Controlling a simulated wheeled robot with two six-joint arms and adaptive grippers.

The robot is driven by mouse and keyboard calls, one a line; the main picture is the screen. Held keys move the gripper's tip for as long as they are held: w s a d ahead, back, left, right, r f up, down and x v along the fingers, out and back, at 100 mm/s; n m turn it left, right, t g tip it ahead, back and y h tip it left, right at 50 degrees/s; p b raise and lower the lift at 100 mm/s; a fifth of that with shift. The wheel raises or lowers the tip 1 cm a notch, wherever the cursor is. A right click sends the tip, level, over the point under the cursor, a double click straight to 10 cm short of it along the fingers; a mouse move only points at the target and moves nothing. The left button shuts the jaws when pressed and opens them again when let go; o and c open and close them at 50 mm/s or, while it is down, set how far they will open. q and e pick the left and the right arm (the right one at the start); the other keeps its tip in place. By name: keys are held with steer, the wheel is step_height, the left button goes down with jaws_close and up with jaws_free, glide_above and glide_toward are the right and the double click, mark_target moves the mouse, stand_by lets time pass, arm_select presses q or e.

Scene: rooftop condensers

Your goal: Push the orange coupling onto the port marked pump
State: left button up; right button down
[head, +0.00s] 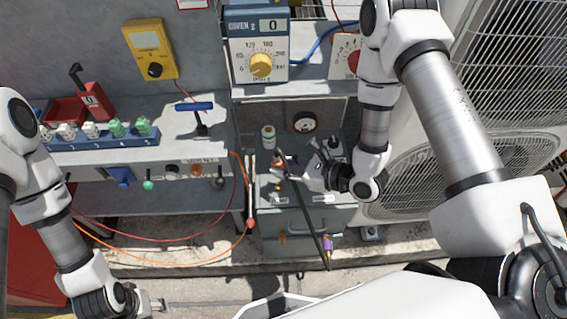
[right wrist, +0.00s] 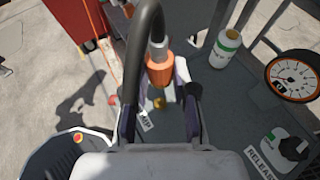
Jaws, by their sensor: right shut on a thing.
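The orange coupling (right wrist: 159,70) sits on the end of a thick black hose (right wrist: 150,22), between the fingers of my right gripper (right wrist: 160,100), which is shut on it. In the head view the right gripper (head: 291,168) is over the grey cabinet, and the coupling (head: 278,162) shows small at its tips. A brass port (right wrist: 159,103) shows just below the coupling, with a white label (right wrist: 147,121) reading "MP", the rest hidden. I cannot tell whether coupling and port touch. My left gripper (head: 150,303) is low at the left, away from the cabinet; its opening is unclear.
A white-green bottle (right wrist: 225,48), a round gauge (right wrist: 293,76) and a "RELEASE" part (right wrist: 286,147) stand near the port. A purple fitting (head: 327,243) is at the cabinet front. An orange cable (head: 175,262) loops at left. Condenser units (head: 510,60) stand at right.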

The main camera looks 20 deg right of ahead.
step_height(320, 180, down, 4)
steer(key=shift+s+r+b, duration=0.15)
steer(key=shift+r+b, duration=0.1)
steer(key=shift+b, duration=1)
steer(key=shift+s+f+b, duration=0.15)
steer(key=shift+f+b, duration=0.5)
arm_select(q)
steer(key=f, duration=0.3)
steer(key=shift+s+f, duration=0.2)
steer(key=shift+f, duration=0.15)
arm_select(e)
steer(key=shift+r, duration=0.1)
arm_select(q)
steer(key=shift+f+b, duration=0.85)
steer(key=shift+f, duration=0.15)
arm_select(e)
steer(key=shift+f, duration=1.3)
